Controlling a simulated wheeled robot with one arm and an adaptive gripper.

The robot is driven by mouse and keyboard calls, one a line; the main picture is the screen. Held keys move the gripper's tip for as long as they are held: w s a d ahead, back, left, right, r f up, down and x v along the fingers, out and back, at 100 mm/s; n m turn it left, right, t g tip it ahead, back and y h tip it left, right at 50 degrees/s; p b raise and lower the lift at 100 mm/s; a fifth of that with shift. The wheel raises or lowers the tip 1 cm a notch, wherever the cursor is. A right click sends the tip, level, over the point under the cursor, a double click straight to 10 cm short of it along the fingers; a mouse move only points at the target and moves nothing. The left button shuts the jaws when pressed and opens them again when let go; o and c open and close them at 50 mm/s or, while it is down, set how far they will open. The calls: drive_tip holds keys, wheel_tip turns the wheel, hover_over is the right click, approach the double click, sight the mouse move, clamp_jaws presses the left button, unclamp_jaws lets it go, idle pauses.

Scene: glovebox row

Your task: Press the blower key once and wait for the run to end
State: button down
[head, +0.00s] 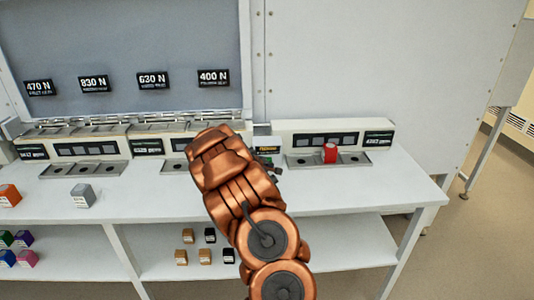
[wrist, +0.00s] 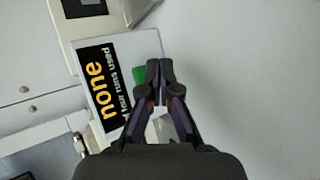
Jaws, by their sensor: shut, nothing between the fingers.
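My gripper (wrist: 159,70) is shut and empty, its fingertips together in the wrist view. Just left of the fingertips is a green patch (wrist: 138,75), which looks like the blower key. The fingers partly cover it, and I cannot tell whether they touch it. Beside it a black display (wrist: 103,88) reads "none" in yellow, with smaller white text ending in "runs used". In the head view this small dark display (head: 266,150) shows just right of my copper arm, at the back of the bench. My arm hides most of the key there.
The white bench (head: 330,188) carries units with trays and displays. A red block (head: 330,153) sits at the right-hand unit (head: 345,130). A grey block (head: 83,195) and an orange block (head: 9,195) stand at left. Small blocks lie on the lower shelf (head: 320,250). Panels reading newtons hang behind.

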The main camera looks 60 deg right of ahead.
drive_tip(key=shift+w+d, duration=0.1)
drive_tip(key=shift+w+d, duration=0.2)
drive_tip(key=shift+d, duration=0.05)
idle(0.3)
drive_tip(key=shift+w+d, duration=0.15)
idle(0.6)
drive_tip(key=shift+a+b, duration=0.2)
drive_tip(key=shift+b, duration=0.4)
drive_tip(key=shift+s+a+b, duration=0.35)
drive_tip(key=shift+s+b, duration=0.05)
drive_tip(key=shift+b, duration=0.05)
